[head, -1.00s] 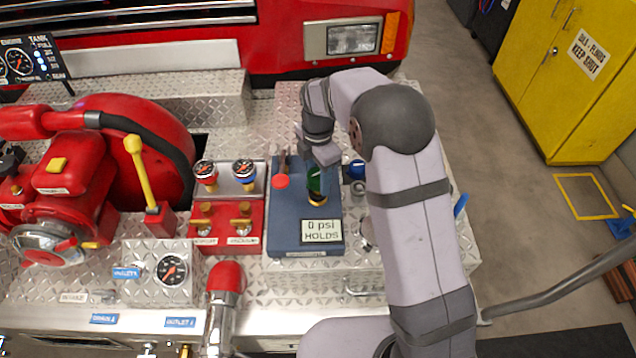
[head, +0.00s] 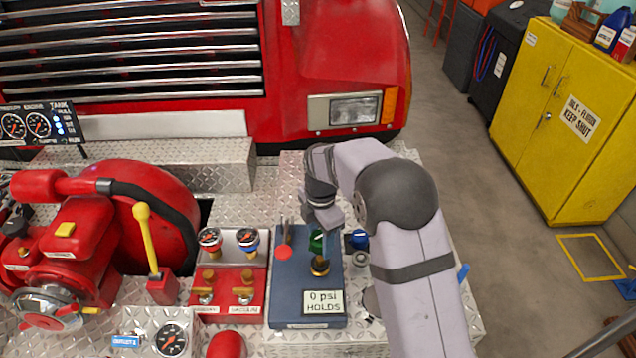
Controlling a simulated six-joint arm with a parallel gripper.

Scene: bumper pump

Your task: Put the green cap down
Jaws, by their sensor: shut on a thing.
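The green cap (head: 316,242) shows just below my gripper (head: 319,229), which is shut on it. The cap is over the blue test block (head: 283,309), above and slightly behind a dark fitting with a brass-coloured ring (head: 320,266). I cannot tell whether the cap touches the fitting. The fingertips are small and partly hidden by my wrist. The block's label reads "0 psi HOLDS".
A blue cap (head: 358,239) sits right of the block, close to my arm. Two gauges (head: 228,239) and brass valves (head: 224,288) are farther left. Bare tread plate (head: 270,184) lies behind.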

